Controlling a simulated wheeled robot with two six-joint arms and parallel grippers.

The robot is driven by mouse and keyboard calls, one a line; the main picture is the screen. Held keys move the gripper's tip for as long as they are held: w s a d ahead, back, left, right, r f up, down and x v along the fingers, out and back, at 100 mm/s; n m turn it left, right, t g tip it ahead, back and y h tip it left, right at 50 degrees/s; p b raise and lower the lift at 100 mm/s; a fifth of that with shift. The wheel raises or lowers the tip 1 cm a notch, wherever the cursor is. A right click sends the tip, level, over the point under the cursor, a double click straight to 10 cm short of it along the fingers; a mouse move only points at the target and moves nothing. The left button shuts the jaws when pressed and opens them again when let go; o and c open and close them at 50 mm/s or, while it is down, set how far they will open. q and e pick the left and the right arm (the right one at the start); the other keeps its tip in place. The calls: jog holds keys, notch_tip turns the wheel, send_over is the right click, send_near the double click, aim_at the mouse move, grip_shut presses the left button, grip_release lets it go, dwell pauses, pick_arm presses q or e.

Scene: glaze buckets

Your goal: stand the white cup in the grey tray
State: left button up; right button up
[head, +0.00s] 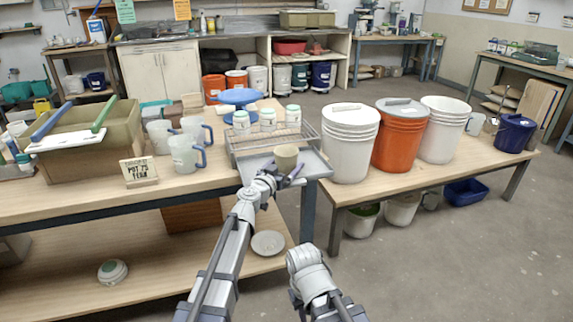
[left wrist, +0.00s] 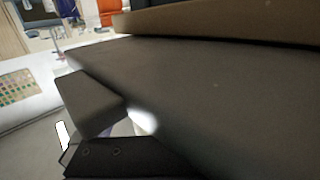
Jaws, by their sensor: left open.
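The white cup (head: 287,155), off-white and shaded, is upright over the grey tray (head: 318,166) at the table's right end. Its base is hidden by my gripper, so I cannot tell whether it touches the tray floor. My left gripper (head: 284,174) is open, its fingers at the near side of the cup, low down. In the left wrist view the cup's dark wall (left wrist: 210,85) fills much of the picture, with one finger (left wrist: 90,105) close beside it. My right arm shows at the bottom of the head view, but its gripper does not.
A wire rack (head: 240,140) with several white jars stands behind the tray. White and orange buckets (head: 400,135) stand close on the right bench.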

pick_arm(q)
jog(key=shift+s+f, duration=0.1)
jog(key=shift+f, duration=0.1)
jog(key=shift+w+a+r+p, duration=0.1)
jog(key=shift+w+r+p, duration=0.25)
jog(key=shift+p, duration=0.45)
jog(key=v, duration=1.2)
